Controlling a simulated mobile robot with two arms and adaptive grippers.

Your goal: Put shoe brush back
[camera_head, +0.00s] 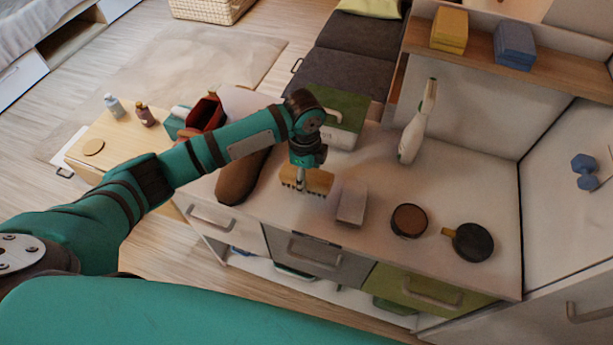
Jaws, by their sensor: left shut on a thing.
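The shoe brush (319,181) has a light wooden body with bristles below it. It is at the counter top (470,190), near the middle. My left gripper (301,183) points down and is shut on the brush. The fingers hide part of the brush, and I cannot tell whether its bristles touch the counter. My right gripper is not in view.
A pale block (352,203), a round brown tin (409,220) and a dark round container (472,243) stand right of the brush. A brown shoe (238,180) lies left.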

